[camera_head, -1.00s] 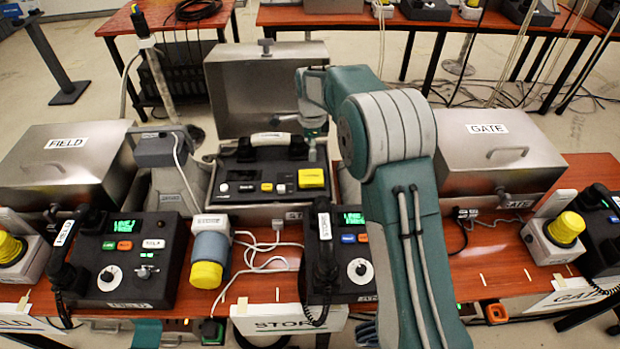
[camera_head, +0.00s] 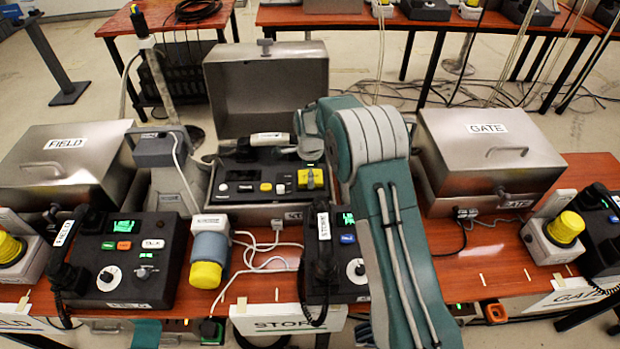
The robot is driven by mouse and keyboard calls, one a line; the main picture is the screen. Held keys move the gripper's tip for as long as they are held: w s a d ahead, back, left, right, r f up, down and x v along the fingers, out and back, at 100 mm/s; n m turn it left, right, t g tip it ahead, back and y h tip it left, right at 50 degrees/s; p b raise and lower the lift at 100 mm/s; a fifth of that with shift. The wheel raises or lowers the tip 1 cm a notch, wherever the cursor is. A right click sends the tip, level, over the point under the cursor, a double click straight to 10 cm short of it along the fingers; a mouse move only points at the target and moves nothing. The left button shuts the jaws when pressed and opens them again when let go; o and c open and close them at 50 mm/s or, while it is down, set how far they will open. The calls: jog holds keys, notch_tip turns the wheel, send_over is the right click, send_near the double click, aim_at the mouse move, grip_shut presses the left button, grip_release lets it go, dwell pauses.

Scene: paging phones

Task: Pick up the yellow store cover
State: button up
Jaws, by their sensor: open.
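The yellow store cover (camera_head: 303,180) sits on the right part of the black phone panel (camera_head: 240,188) inside the open grey metal box at the centre. My arm hides part of the area to the right of the cover.
The raised lid (camera_head: 262,95) stands behind.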

jog(key=c, duration=0.9)
jog(key=shift+r, duration=0.1)
